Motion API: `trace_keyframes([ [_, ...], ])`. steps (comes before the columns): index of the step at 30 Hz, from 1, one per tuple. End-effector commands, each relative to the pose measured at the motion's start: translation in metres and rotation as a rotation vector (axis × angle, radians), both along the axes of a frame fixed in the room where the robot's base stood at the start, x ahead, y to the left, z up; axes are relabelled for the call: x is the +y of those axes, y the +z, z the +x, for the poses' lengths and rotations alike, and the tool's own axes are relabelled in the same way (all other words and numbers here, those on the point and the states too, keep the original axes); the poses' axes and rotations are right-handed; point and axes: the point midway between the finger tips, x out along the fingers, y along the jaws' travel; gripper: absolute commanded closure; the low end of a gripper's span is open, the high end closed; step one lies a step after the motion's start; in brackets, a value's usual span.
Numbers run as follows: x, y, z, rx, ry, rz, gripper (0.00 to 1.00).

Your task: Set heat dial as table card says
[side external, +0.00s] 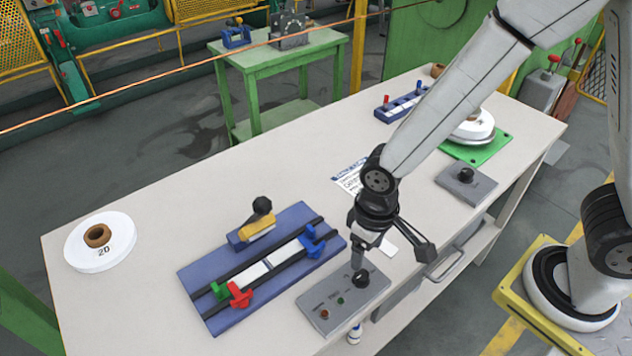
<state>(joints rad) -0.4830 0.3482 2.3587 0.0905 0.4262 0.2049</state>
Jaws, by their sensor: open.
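A grey control box (330,306) sits at the table's front edge, with a black knob (361,278) and small red and green buttons on top. My gripper (393,258) is open above the box's back right end. One finger points down close to the knob; I cannot tell whether it touches. A second grey box (480,190) with a black knob (465,174) stands farther right. I cannot tell which knob is the heat dial. A printed card (348,181) with a blue header lies behind my wrist, partly hidden, its text too small to read. A small white card (389,247) is partly hidden by my gripper.
A white disc (75,255) marked 20 is at far left. A green plate (490,150) with white discs and a blue rack (390,108) stand at back right.

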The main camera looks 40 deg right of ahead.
Motion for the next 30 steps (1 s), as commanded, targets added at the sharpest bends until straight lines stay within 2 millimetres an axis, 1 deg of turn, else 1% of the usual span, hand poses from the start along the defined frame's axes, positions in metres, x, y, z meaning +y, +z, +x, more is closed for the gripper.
trace_keyframes([
  [8,0.000,-0.017,0.000,0.002,-0.001,0.000,0.22],
  [21,0.002,-0.058,0.000,0.001,0.000,0.001,0.22],
  [30,0.003,-0.073,0.000,-0.001,0.000,0.001,0.22],
])
